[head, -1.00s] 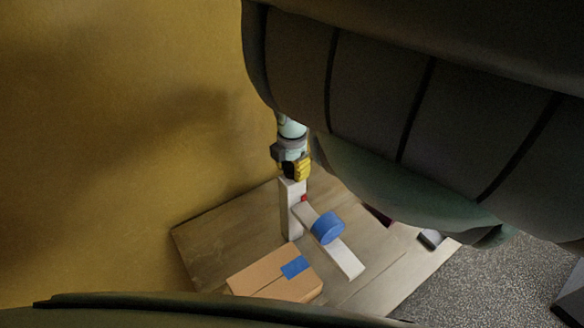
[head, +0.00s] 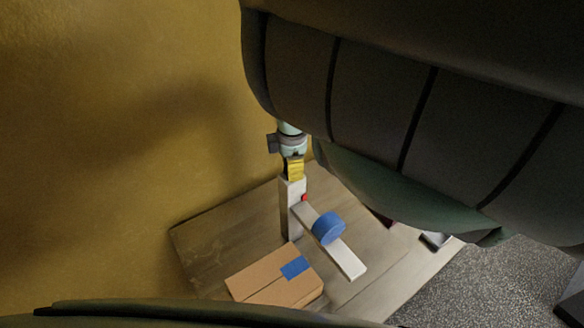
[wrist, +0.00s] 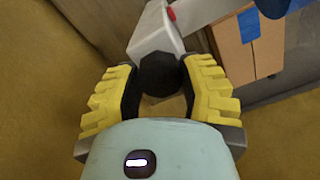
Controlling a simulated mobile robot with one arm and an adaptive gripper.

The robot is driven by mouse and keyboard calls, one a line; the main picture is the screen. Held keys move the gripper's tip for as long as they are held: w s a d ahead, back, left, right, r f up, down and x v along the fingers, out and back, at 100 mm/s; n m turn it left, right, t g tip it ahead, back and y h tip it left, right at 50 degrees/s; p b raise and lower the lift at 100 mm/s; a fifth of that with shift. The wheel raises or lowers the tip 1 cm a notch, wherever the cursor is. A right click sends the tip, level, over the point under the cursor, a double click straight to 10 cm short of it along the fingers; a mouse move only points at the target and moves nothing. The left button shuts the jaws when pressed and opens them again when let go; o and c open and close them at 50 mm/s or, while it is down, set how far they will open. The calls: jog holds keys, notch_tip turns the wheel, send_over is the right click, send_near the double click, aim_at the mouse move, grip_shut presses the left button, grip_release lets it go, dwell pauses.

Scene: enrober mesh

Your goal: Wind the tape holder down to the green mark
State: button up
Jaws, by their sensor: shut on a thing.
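The tape holder is a pale arm (head: 349,262) carrying a blue tape roll (head: 328,228). It juts from a white upright post (head: 291,218) over the table. A red mark (head: 305,198) shows by the arm's root on the post; no green mark is visible. My gripper (head: 295,172) is at the post's top. In the wrist view, my gripper (wrist: 160,95) has its yellow fingers shut on a dark faceted knob (wrist: 160,74) on the post's end. The blue roll is partly cut off in the wrist view.
A cardboard box (head: 262,276) with blue tape lies on the wooden table (head: 215,236), below and left of the holder arm. A yellow wall (head: 110,130) stands close behind the post. A small grey object (head: 434,241) lies at the table's right edge.

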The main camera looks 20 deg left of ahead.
jog(key=m, duration=0.3)
jog(key=shift+m+b, duration=0.3)
jog(key=shift+m, duration=0.1)
jog(key=m, duration=0.3)
jog(key=shift+m, duration=0.3)
jog(key=m+b, duration=0.1)
jog(key=m, duration=0.4)
jog(key=shift+m, duration=0.4)
jog(key=o, duration=1.3)
jog(key=shift+c, duration=0.2)
